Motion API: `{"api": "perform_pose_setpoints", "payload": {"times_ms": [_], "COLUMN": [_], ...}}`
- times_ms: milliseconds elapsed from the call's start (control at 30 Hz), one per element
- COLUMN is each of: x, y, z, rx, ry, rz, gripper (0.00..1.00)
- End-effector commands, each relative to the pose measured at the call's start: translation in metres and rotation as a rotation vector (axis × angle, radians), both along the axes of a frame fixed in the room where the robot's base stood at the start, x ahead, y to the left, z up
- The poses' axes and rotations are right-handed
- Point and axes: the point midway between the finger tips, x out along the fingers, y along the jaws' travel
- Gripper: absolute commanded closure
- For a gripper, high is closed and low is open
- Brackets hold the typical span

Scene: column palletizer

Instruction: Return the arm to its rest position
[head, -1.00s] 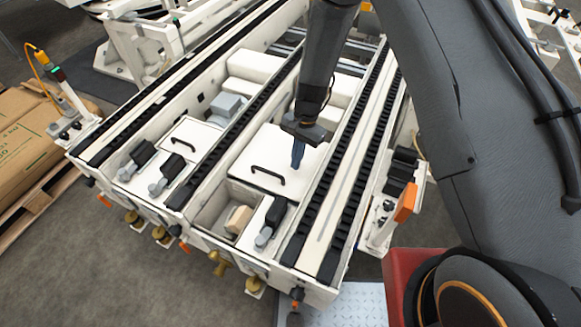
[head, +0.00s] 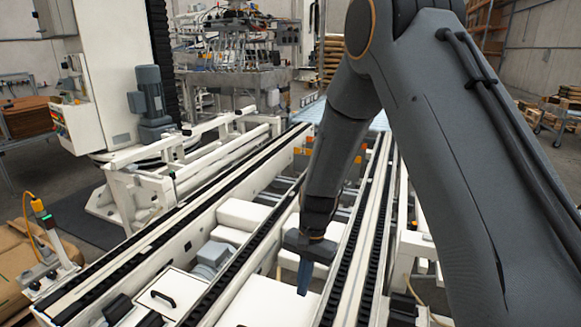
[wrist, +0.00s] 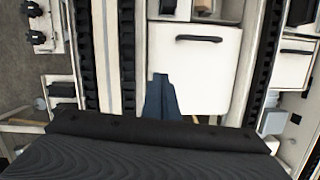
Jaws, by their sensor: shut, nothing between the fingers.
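My gripper (head: 304,276) points down over the white conveyor frame in the head view, its blue-grey fingers together with nothing between them. My dark grey arm comes in from the upper right and hangs down to it. In the wrist view the shut fingers (wrist: 161,97) show in front of a white cover panel (wrist: 196,70) with a black handle. I cannot tell the exact height of the fingertips above the panel.
The conveyor (head: 228,270) has long black chain rails running away from me. A grey motor (head: 150,97) stands beside a white column at the left. Stacked brown cardboard (head: 17,258) lies at the lower left. Wooden pallets stand at the back.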

Motion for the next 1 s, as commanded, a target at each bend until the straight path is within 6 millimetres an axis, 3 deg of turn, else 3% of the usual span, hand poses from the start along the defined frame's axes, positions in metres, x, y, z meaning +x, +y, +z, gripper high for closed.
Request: {"api": "perform_pose_setpoints", "payload": {"times_ms": [33, 200, 500, 700, 1000], "x": [-0.007, -0.042, -0.124, -0.17, -0.187], "y": [-0.015, -0.06, -0.127, -0.153, -0.16], "z": [0.023, 0.078, 0.147, 0.167, 0.172], "rx": [0.0, -0.01, -0.043, -0.065, -0.074], "ry": [-0.02, -0.076, -0.154, -0.184, -0.191], "rz": [0.027, 0.143, 0.347, 0.448, 0.488], "gripper": [1.0, 1.0, 1.0, 1.0, 1.0]}}
